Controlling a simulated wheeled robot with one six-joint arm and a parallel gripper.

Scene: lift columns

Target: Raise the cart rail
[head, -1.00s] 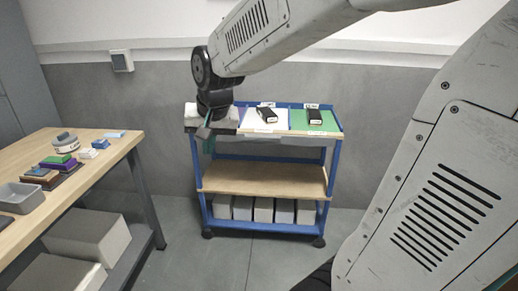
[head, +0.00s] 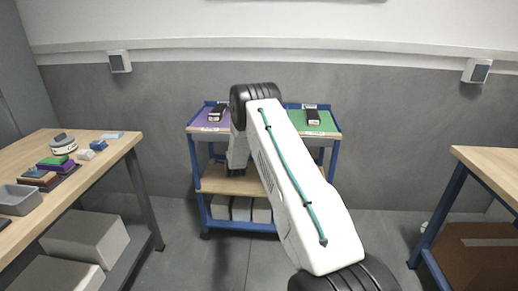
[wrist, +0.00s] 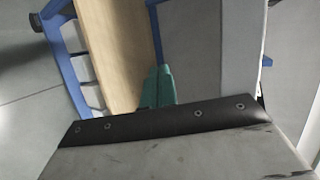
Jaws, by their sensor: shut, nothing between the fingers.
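The blue cart (head: 334,158) stands against the back wall with a top deck, a wooden middle shelf (head: 215,180) and a low shelf. A blue rim runs along the top deck; I cannot tell which part is the cart rail. My arm covers the middle of the cart. In the wrist view my gripper (wrist: 158,88) shows as teal fingers, shut and empty, over the wooden shelf (wrist: 112,50), beside a blue cart post (wrist: 155,30). In the head view the fingers are hidden or too small to make out.
A purple panel (head: 205,124) and a green panel (head: 298,121) on the deck each bear a black device. Pale boxes (head: 241,209) fill the low shelf. A workbench with small items (head: 120,150) stands left, another table (head: 490,160) right. Floor between is clear.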

